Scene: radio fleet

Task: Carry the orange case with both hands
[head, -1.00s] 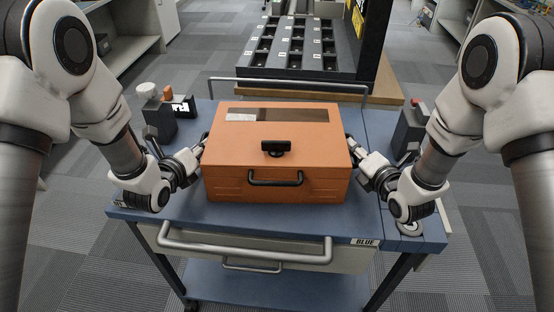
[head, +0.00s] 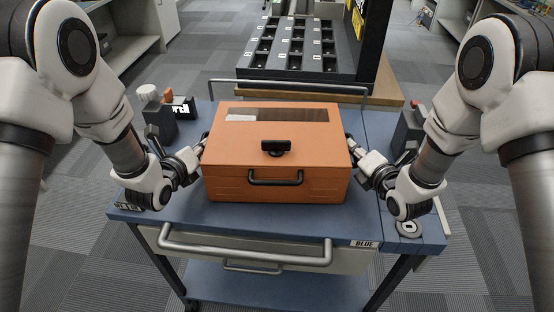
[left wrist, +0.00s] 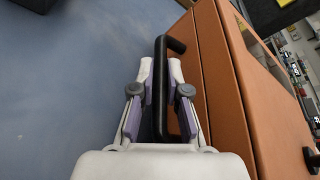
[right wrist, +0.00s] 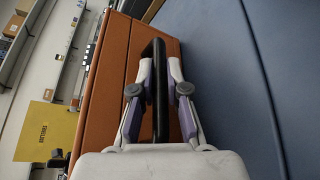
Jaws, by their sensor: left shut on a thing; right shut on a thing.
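The orange case (head: 277,187) is level over the blue cart top (head: 240,217), with its front latch and front handle facing me. I cannot tell whether its underside touches the cart. My left gripper (head: 201,148) is at the case's left side, shut on a black side handle (left wrist: 172,45) that runs between its fingers in the left wrist view. My right gripper (head: 351,147) is at the right side, shut on the other black side handle (right wrist: 156,55), seen in the right wrist view. The fingertips are partly hidden in the head view.
A dark device with a white knob (head: 148,94) stands on the cart's back left, and another dark device (head: 407,132) on the right. A grey rail (head: 288,84) spans the cart's back edge. Beyond stands a rack of dark compartments (head: 290,45).

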